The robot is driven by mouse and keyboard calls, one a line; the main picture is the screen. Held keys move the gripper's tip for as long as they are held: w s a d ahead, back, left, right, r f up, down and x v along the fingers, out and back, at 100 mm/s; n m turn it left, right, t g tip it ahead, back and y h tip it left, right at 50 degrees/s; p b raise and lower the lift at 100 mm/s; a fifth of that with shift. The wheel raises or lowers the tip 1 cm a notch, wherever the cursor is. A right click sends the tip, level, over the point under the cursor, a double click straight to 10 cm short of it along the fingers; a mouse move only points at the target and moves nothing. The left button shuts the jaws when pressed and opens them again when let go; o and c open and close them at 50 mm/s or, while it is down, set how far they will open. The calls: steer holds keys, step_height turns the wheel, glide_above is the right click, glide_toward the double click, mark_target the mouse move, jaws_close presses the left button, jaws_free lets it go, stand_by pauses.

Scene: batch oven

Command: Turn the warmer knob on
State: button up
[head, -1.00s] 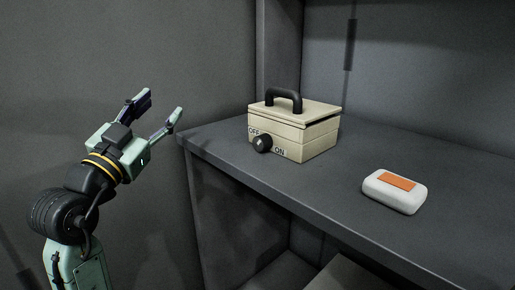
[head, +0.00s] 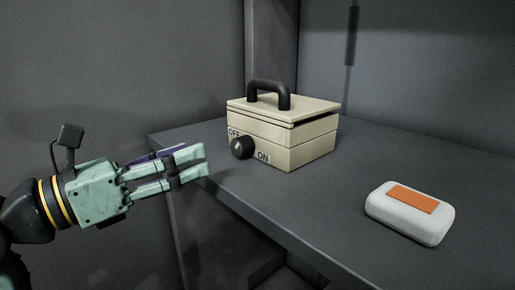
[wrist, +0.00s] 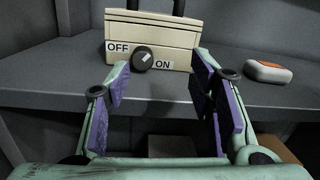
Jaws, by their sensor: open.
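The warmer (head: 285,135) is a cream box with a black handle on its lid, standing on the grey shelf. Its black round knob (head: 242,147) is on the front, between the OFF label (head: 234,132) and the ON label (head: 263,156). The knob also shows in the wrist view (wrist: 144,58), with a light pointer mark angled up and right. My gripper (head: 198,160) is in front of the shelf edge, left of the knob and apart from it. In the wrist view its two purple-padded fingers (wrist: 160,82) are spread and empty, with the knob beyond them.
A white rounded object with an orange top (head: 411,212) lies on the shelf to the right of the warmer. The shelf (head: 330,210) is clear between them. Its front edge runs close below my gripper. A grey wall stands behind.

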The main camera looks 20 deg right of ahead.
mark_target(235, 146)
steer(key=shift+n+t+y, duration=0.4)
steer(key=shift+t+y, duration=0.1)
steer(key=shift+y, duration=0.1)
steer(key=x, duration=0.3)
steer(key=w+f+x, duration=0.1)
steer(key=x, duration=0.7)
steer(key=shift+w+a+f+p, duration=0.2)
steer(key=shift+a+f+p, duration=0.1)
steer(key=shift+a+f, duration=0.05)
steer(key=shift+c, duration=0.4)
